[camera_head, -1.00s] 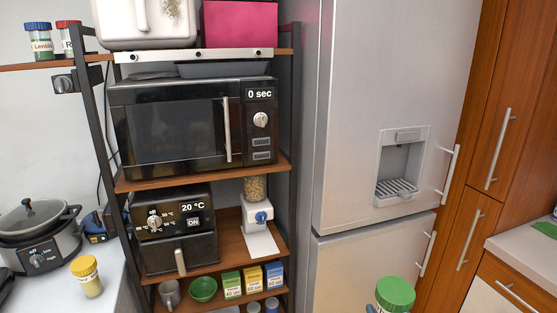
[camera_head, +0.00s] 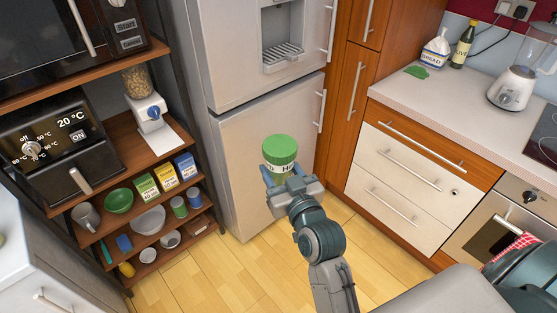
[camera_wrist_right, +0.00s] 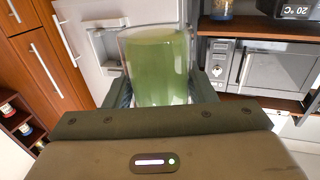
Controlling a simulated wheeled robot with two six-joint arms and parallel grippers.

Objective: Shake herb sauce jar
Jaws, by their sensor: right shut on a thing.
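The herb sauce jar (camera_head: 280,150) has a green lid and a pale label with partly readable letters. My right gripper (camera_head: 288,180) is shut on it and holds it up in the air in front of the fridge. The jar looks roughly upright in the head view. In the right wrist view the jar (camera_wrist_right: 158,68) is see-through with green contents, between the two fingers of my right gripper (camera_wrist_right: 163,92). My left gripper is not in view.
The fridge (camera_head: 265,140) stands behind the jar. A shelf rack with a green bowl (camera_head: 118,201), small boxes and a dispenser (camera_head: 148,113) is at left. A counter (camera_head: 440,100) with a blender (camera_head: 512,88) and bottle is at right. Wooden floor is clear between.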

